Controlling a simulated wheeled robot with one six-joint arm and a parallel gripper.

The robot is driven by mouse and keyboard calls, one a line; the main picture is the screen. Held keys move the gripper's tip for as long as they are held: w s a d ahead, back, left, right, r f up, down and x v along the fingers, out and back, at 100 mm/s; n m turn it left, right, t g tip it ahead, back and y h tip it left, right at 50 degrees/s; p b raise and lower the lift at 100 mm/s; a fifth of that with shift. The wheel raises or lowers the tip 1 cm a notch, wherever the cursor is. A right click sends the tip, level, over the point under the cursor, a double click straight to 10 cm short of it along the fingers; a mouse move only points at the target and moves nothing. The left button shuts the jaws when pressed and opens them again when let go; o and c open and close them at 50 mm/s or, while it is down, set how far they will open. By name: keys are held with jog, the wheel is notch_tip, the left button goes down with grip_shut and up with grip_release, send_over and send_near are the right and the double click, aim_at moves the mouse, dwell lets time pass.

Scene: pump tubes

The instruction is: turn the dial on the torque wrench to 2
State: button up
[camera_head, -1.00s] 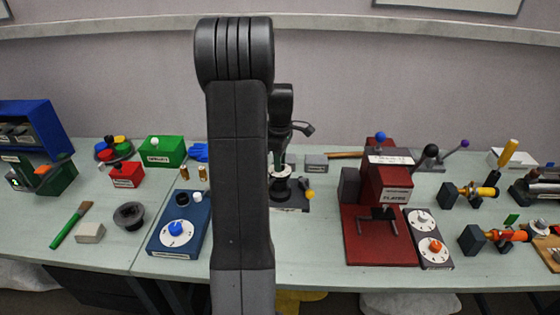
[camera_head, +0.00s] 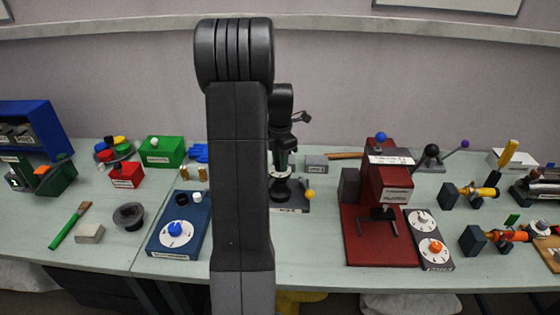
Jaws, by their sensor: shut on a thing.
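The gripper is shut on the top of this device, which I take to be the dial of the torque wrench. A pale ring (camera_head: 279,173) shows just below the fingers. The dial's numbers and pointer are too small and too covered to read. A yellow ball knob (camera_head: 309,194) sticks out at the base's right side.
A blue box (camera_head: 160,247) with a white dial and blue knob stands left of my arm. The red press (camera_head: 380,250) stands to the right, beside a grey plate with two dials (camera_head: 430,245). A small grey block (camera_head: 316,163) lies behind the base. Bare table lies in front of the base.

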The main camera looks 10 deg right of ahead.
jog(key=shift+w+r+n, duration=0.1)
jog(key=shift+r+n, duration=0.05)
jog(key=shift+n, duration=0.75)
jog(key=o, duration=1)
notch_tip(320, 180, up, 14)
jog(key=shift+f+b, duration=0.15)
jog(key=shift+b, duration=0.45)
